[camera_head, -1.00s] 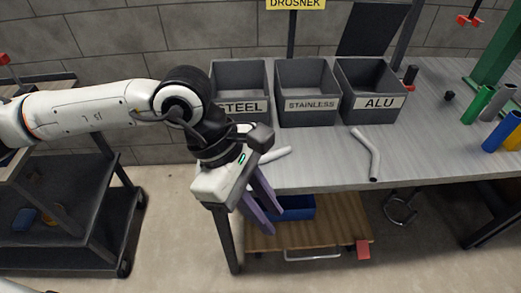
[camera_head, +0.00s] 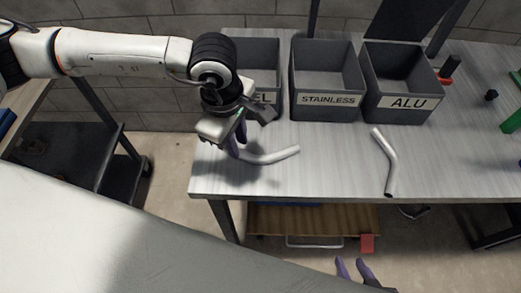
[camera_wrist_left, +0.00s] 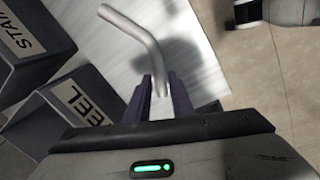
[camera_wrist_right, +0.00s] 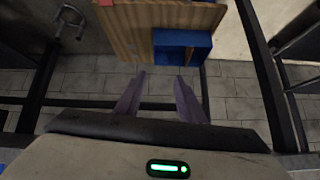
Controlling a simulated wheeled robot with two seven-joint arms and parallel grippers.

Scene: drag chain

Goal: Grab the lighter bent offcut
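One bent grey metal tube (camera_head: 278,155) lies on the bench in front of the steel bin. A second bent metal tube (camera_head: 385,160) lies further right, in front of the alu bin. I cannot tell by sight which is lighter. My left gripper (camera_head: 236,150) points down at the left end of the first tube. In the left wrist view the left gripper's fingers (camera_wrist_left: 158,95) are apart, with the tube's near end (camera_wrist_left: 158,82) between them and small gaps at the sides. My right gripper (camera_head: 352,268) is open and empty, in front of the bench and below its top.
Bins labelled steel (camera_head: 262,70), stainless (camera_head: 325,108) and alu (camera_head: 403,108) stand along the back of the bench (camera_head: 330,170). Bare bench lies between the tubes. A blue box (camera_wrist_right: 182,48) sits on the wooden shelf (camera_wrist_right: 130,30) below. A dark cart (camera_head: 110,165) stands left.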

